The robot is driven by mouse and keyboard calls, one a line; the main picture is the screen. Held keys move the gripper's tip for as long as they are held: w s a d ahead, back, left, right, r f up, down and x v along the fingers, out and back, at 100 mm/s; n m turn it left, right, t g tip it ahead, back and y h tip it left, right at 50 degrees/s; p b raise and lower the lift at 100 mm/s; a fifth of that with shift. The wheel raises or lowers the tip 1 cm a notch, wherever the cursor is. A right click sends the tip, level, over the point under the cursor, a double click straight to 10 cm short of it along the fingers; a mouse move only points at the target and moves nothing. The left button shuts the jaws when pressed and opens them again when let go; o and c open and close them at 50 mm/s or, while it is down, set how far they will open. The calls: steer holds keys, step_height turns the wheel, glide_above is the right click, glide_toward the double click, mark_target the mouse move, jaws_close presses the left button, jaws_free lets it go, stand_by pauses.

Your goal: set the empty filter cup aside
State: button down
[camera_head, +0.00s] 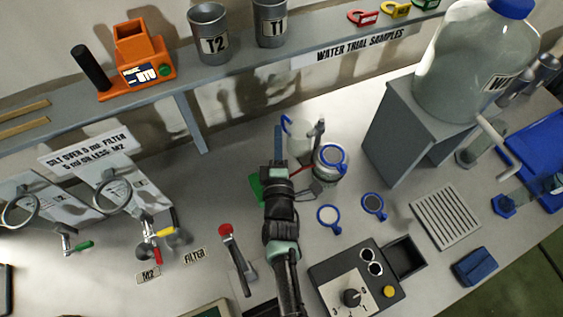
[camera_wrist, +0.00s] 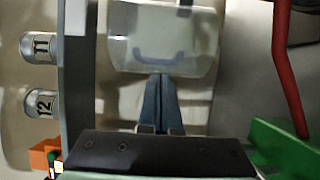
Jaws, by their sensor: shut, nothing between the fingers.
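A pale, translucent cup (camera_head: 299,128) with a blue curved handle stands on the bench near the back wall and looks like the filter cup. It also shows at the top of the wrist view (camera_wrist: 190,25), with the blue handle low on its face. I cannot see into it well enough to tell its contents. My gripper (camera_head: 278,129) is just left of the cup in the head view. Its two blue fingers are together with nothing between them. In the wrist view the fingertips (camera_wrist: 156,77) reach the cup's near edge; I cannot tell whether they touch it.
A vessel with a blue ring (camera_head: 331,158) stands right of my gripper. A grey stand (camera_head: 400,140) bears a large bottle (camera_head: 470,65). A green object (camera_head: 256,188) is beside my gripper. A shelf (camera_head: 235,70) runs behind.

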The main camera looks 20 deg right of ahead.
steer(key=v, duration=1.2)
